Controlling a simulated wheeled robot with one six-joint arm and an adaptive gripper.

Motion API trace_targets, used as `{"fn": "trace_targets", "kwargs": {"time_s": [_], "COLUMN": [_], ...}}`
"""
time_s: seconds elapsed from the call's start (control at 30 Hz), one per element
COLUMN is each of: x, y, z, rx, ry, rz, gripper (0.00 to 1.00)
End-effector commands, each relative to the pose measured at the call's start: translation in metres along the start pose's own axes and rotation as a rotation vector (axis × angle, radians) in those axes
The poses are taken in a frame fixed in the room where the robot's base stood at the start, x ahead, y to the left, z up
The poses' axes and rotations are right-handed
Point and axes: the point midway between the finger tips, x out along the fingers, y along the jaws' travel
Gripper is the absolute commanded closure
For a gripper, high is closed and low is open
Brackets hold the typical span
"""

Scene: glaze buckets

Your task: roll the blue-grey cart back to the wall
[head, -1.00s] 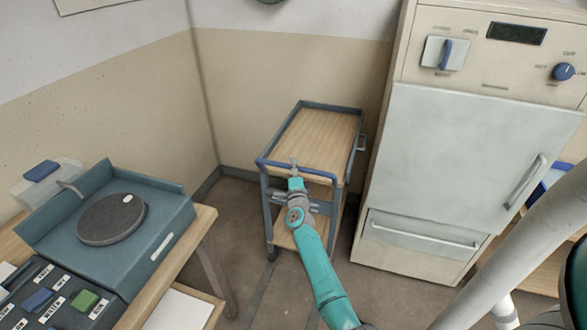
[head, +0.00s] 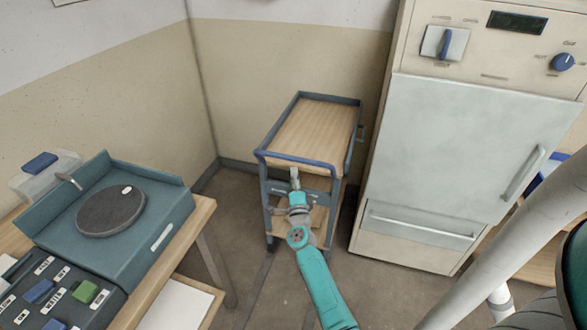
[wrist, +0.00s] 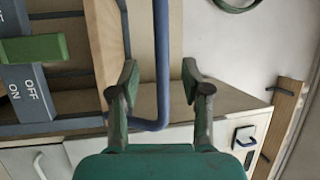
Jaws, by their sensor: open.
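The blue-grey cart (head: 262,188) stands on the floor between the left wall and the oven, with wooden shelves and its blue handle bar (head: 300,160) toward me. My gripper (head: 295,174) is at the near end, just below the bar in the head view. In the wrist view my gripper (wrist: 160,80) is open, and the bar (wrist: 162,60) runs between its fingers with gaps on both sides. I cannot tell whether it is fully within their reach. A green lever (wrist: 30,48) sits by a plate marked ON and OFF (wrist: 25,90) on the cart's front.
The back wall (head: 265,60) is behind the cart. A white oven (head: 450,150) stands close on its right. A table with a turntable (head: 110,212) is at the left. Bare floor (head: 235,205) shows between table and cart.

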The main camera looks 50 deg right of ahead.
Motion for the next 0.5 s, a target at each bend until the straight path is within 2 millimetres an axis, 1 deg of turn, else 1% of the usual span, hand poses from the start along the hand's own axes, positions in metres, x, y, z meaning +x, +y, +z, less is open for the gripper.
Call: {"fn": "trace_targets", "kwargs": {"time_s": [0.03,0.1,0.2,0.3,0.5], "x": [-0.008,-0.016,-0.023,-0.026,-0.027], "y": [0.000,0.001,0.000,0.000,0.000], "z": [0.001,0.000,0.000,0.000,0.000], "rx": [0.000,0.000,0.000,0.000,0.000], "ry": [-0.001,0.000,0.000,0.000,0.000], "rz": [0.000,0.000,0.000,0.000,-0.001], "gripper": [0.53,0.53,0.53,0.53,0.53]}}
